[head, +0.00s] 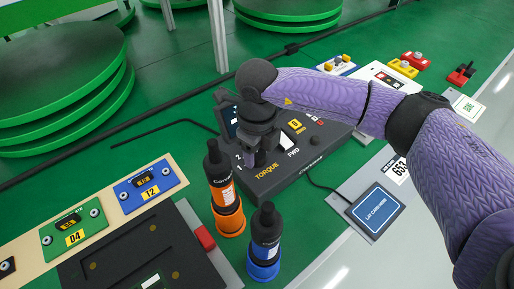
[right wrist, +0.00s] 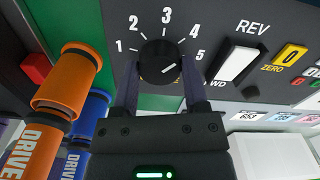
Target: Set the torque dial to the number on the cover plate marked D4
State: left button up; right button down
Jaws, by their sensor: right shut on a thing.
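The torque dial (right wrist: 160,62) is a round black knob on a dark control box, with the numbers 1 to 5 arched around it. A small white mark on it lies at its lower right, on the side of the 5; the exact setting is hard to tell. My right gripper (right wrist: 156,85) is shut on the dial, one finger on each side. In the head view the right gripper (head: 262,155) comes down over the box's TORQUE end and hides the dial. A green cover plate (head: 75,236) at the left has a yellow label that reads like D4; its other markings are too small to read.
A blue cover plate (head: 150,187) sits beside the green one. Orange (head: 222,190) and blue (head: 264,245) drivers stand in holders near the box (head: 310,150). A white switch (right wrist: 237,64) and a yellow ZERO button (right wrist: 291,56) are right of the dial.

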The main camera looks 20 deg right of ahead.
aim_at(257, 154)
jog(key=shift+c, duration=2.2)
grip_release()
jog(key=shift+o, duration=1.1)
pick_arm(q)
jog(key=shift+w, duration=0.5)
pick_arm(e)
jog(key=shift+o, duration=0.6)
pick_arm(q)
notch_tip(257, 154, up, 3)
jog(key=p, duration=0.3)
jog(key=shift+r+t, duration=0.15)
jog(key=shift+t, duration=0.15)
pick_arm(e)
notch_tip(257, 154, up, 10)
pick_arm(q)
jog(key=shift+w, duration=0.1)
jog(key=shift+w, duration=0.1)
